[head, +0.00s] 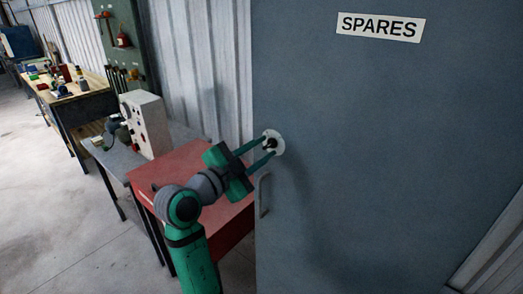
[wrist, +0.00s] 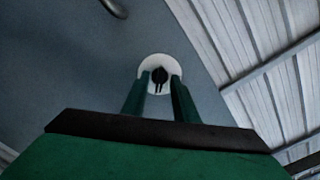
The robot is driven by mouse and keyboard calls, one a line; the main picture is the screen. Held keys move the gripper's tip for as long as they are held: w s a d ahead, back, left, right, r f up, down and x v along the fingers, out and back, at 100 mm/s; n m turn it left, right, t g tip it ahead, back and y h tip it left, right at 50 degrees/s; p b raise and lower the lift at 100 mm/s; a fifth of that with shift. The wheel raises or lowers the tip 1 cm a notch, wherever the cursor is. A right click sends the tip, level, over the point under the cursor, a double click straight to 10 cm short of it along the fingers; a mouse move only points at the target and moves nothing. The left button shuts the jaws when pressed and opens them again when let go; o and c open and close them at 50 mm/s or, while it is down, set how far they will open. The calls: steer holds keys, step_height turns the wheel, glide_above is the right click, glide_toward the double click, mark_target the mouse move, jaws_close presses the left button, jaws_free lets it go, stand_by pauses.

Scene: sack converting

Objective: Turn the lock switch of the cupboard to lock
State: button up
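The cupboard (head: 370,130) is a large blue-grey door panel with a SPARES label, filling the right of the head view. Its lock switch (head: 271,143) is a small black knob on a round white plate near the door's left edge. The switch also shows in the wrist view (wrist: 160,75), ahead between my fingertips. My gripper (head: 269,146) is open, with its two green fingers reaching to the plate on either side of the knob. In the wrist view a narrow strip of white shows between the knob and each finger. Whether the fingertips touch the plate is unclear.
A grey door handle (head: 264,195) sits just below the switch. A red-topped table (head: 180,168) stands left of the cupboard, beside a grey bench with a white box (head: 147,122). A wooden workbench (head: 75,88) is farther back. The floor at left is clear.

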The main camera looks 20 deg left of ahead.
steer(key=shift+c, duration=0.7)
jaws_close()
steer(key=shift+n, duration=0.4)
steer(key=n, duration=0.3)
steer(key=shift+n, duration=0.4)
steer(key=n, duration=0.4)
steer(key=shift+n, duration=0.3)
steer(key=n, duration=0.8)
steer(key=shift+n, duration=0.3)
